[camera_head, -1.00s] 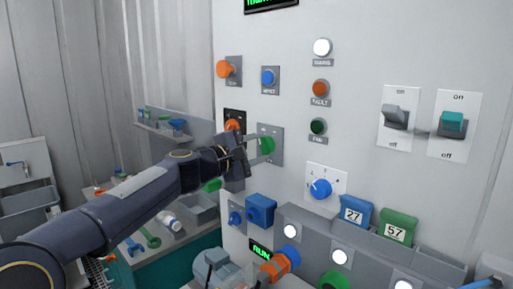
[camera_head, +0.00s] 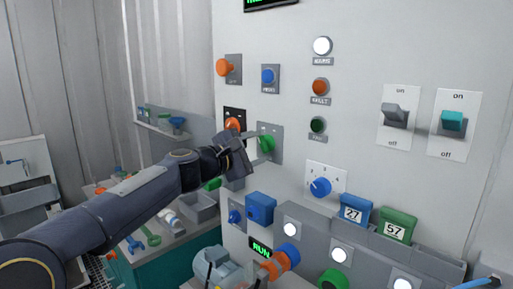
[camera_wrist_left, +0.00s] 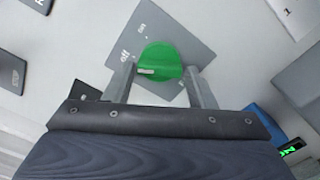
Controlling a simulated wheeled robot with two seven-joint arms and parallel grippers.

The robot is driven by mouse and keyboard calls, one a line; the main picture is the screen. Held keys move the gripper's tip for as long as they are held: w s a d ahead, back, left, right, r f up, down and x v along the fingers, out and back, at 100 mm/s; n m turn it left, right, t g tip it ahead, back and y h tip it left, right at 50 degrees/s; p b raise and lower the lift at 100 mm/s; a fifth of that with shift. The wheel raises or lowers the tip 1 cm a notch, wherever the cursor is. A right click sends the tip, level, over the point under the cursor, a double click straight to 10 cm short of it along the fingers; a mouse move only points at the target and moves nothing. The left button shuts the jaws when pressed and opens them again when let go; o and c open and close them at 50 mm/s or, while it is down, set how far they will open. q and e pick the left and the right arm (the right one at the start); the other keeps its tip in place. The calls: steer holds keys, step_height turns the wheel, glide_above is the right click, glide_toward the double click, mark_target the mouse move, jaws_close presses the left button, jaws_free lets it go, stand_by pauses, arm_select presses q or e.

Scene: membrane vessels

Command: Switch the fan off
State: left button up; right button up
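A green round knob (camera_head: 267,145) sits on a grey plate (camera_head: 276,157) on the white panel. In the left wrist view the knob (camera_wrist_left: 161,62) shows on its tilted plate (camera_wrist_left: 183,37), marked "on" and "off"; a small pale mark lies on its lower left side. My left gripper (camera_head: 250,139) is at the knob. Its two fingers (camera_wrist_left: 160,78) are parted, one on each side of the knob, with a narrow gap seeming to show; contact is not clear. A dark green lamp (camera_head: 317,125) has a small label below it, hard to read now. My right gripper is not in view.
An orange knob (camera_head: 233,125) is close above left of my gripper. A blue button (camera_head: 267,76) and two rocker switches, grey (camera_head: 396,115) and teal (camera_head: 453,121), are on the panel. A blue dial (camera_head: 320,187) and numbered tags are lower right. A RUN display (camera_head: 260,248) is lit.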

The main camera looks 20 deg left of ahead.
arm_select(q)
steer(key=shift+o, duration=1.1)
steer(key=b+v, duration=0.2)
steer(key=v, duration=0.5)
steer(key=shift+s+a, duration=0.15)
steer(key=shift+s, duration=0.25)
